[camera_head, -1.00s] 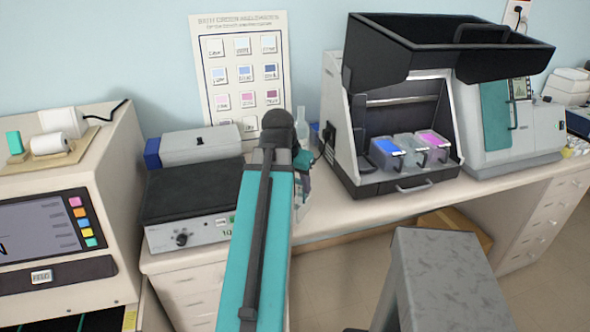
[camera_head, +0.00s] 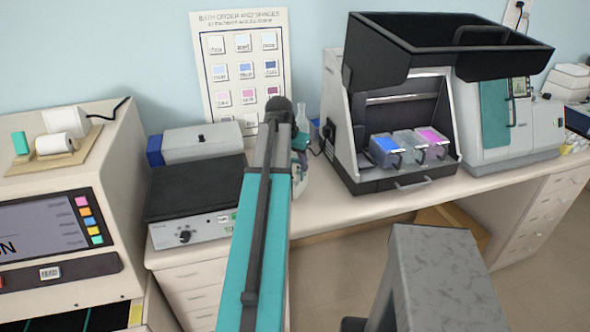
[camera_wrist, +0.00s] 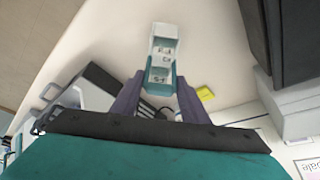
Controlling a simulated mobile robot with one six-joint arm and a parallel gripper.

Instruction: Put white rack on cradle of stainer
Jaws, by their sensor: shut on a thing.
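In the wrist view my gripper (camera_wrist: 160,95) has its two dark fingers closed around a small white rack (camera_wrist: 163,48) with teal parts and dark lettering. The rack sticks out beyond the fingertips, above the pale worktop. In the head view my arm hides most of the gripper and the rack. The stainer (camera_head: 343,130) stands open to the right of my gripper, its black lid (camera_head: 440,45) raised. Blue, grey and pink baths (camera_head: 431,146) sit inside it. I cannot make out its cradle clearly.
A black-topped hotplate (camera_head: 195,190) lies left of my arm, with a grey box (camera_head: 203,145) behind it. A flask (camera_head: 302,118) stands near the stainer's left side. A grey machine with a teal panel (camera_head: 500,105) stands to the right. The front worktop strip is clear.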

